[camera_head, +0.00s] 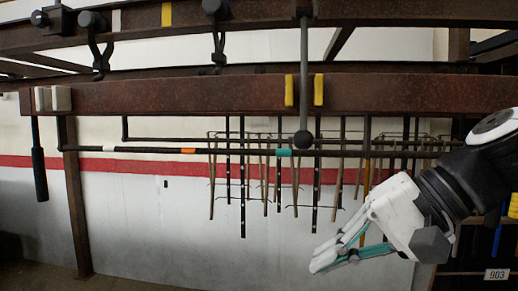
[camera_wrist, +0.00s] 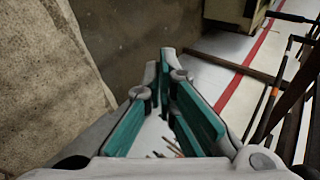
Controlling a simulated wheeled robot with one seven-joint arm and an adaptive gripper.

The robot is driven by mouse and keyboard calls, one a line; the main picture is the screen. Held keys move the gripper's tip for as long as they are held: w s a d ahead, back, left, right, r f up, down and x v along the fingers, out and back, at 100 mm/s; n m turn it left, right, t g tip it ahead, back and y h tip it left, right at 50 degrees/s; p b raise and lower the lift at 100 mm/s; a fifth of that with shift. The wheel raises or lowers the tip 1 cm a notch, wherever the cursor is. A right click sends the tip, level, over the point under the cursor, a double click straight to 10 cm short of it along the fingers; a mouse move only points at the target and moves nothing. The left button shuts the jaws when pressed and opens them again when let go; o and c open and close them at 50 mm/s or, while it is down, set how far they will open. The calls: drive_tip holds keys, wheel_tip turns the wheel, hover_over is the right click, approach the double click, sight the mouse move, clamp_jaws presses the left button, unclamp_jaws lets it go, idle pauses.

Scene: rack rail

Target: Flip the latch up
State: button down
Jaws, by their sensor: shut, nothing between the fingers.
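A grey lever with a dark ball end (camera_head: 304,139) hangs straight down across the front of the brown rail, between two yellow marks. It looks like the latch, but I cannot be sure. My gripper (camera_head: 322,260) is at the lower right in the head view, below the rail and lower than the ball end, apart from both. Its white and teal fingers point to the left and slightly down. In the wrist view my gripper (camera_wrist: 166,58) is shut and empty. The lever does not show in the wrist view.
The brown rail (camera_head: 200,95) spans the view. A thin dark rod with white, orange and teal bands (camera_head: 188,150) runs below it, with several hanging rods behind. A black handle (camera_head: 39,175) hangs at far left. Knobbed hooks (camera_head: 94,22) sit on the upper beam. Space left of my gripper looks clear.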

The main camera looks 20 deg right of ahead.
drive_tip(key=w+d+r+m+t+y, duration=0.1)
drive_tip(key=w+d+r+m+t, duration=0.1)
drive_tip(key=d+r, duration=0.4)
drive_tip(key=w+d+r+m+t+y+b, duration=0.1)
drive_tip(key=w+d+r+m+t, duration=0.2)
drive_tip(key=w+d+r+t, duration=0.1)
wheel_tip(320, 180, up, 4)
drive_tip(key=d+t, duration=0.1)
drive_tip(key=d, duration=0.1)
drive_tip(key=shift+w+d, duration=0.15)
drive_tip(key=shift+d, duration=0.15)
drive_tip(key=shift+f, duration=0.15)
drive_tip(key=x, duration=1)
drive_tip(key=shift+s+a+r+p, duration=0.3)
drive_tip(key=shift+s+a+p, duration=0.25)
drive_tip(key=shift+s, duration=0.25)
drive_tip(key=shift+s+a+r+p, duration=0.35)
drive_tip(key=shift+s+a, duration=0.3)
drive_tip(key=shift+s, duration=0.15)
drive_tip(key=shift+m, duration=0.3)
